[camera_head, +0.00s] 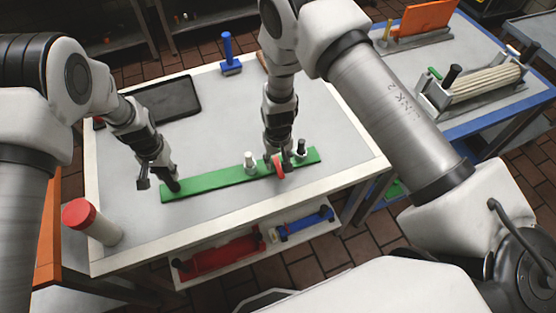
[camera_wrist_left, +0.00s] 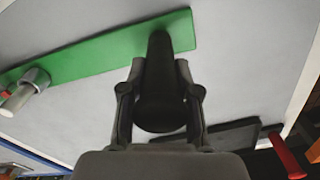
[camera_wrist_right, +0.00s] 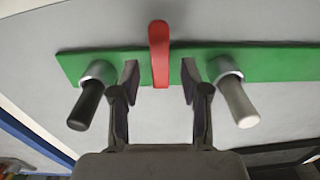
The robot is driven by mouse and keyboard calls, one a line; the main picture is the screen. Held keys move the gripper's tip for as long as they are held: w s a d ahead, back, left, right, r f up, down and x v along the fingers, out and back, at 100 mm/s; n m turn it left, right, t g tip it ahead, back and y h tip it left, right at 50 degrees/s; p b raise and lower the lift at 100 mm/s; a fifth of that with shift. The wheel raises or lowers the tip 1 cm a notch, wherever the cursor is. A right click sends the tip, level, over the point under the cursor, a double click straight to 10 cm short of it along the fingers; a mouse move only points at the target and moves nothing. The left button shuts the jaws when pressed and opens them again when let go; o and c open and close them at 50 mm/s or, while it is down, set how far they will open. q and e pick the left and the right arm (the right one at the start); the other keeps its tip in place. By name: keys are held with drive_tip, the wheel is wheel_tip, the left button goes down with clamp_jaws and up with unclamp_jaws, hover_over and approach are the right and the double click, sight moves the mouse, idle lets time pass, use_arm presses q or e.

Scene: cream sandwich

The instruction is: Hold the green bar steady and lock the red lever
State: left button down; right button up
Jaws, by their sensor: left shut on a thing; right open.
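The long green bar (camera_head: 215,179) lies flat on the table. My left gripper (camera_head: 160,182) is shut on the upright black handle (camera_wrist_left: 160,100) near the bar's left end. The red lever (camera_head: 280,168) is on the right part of the bar, partly hidden by my right arm in the head view. In the right wrist view the red lever (camera_wrist_right: 159,55) lies across the bar. My right gripper (camera_wrist_right: 160,78) is open, one finger on each side of the lever with gaps. A white-topped post (camera_wrist_right: 237,102) and a black-topped post (camera_wrist_right: 86,105) flank the fingers.
A dark tray (camera_head: 166,104) lies behind the bar. A blue-handled tool (camera_head: 230,55) stands at the back edge. A red-capped white bottle (camera_head: 93,224) is at the front left. A shelf below holds red (camera_head: 222,257) and blue items. The table's front right is clear.

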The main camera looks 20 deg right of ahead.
drive_tip(key=shift+f, duration=0.35)
clamp_jaws()
drive_tip(key=m, duration=0.2)
drive_tip(key=a+m, duration=0.1)
drive_tip(key=m, duration=0.1)
drive_tip(key=shift+w, duration=0.1)
drive_tip(key=m, duration=0.5)
drive_tip(key=shift+w+a, duration=0.3)
drive_tip(key=m, duration=0.4)
drive_tip(key=shift+w+a+m, duration=0.25)
drive_tip(key=shift+w+m, duration=0.05)
drive_tip(key=shift+w, duration=0.1)
drive_tip(key=shift+w+m, duration=0.2)
drive_tip(key=shift+m, duration=0.9)
drive_tip(key=shift+w+m, duration=0.2)
drive_tip(key=shift+m, duration=0.9)
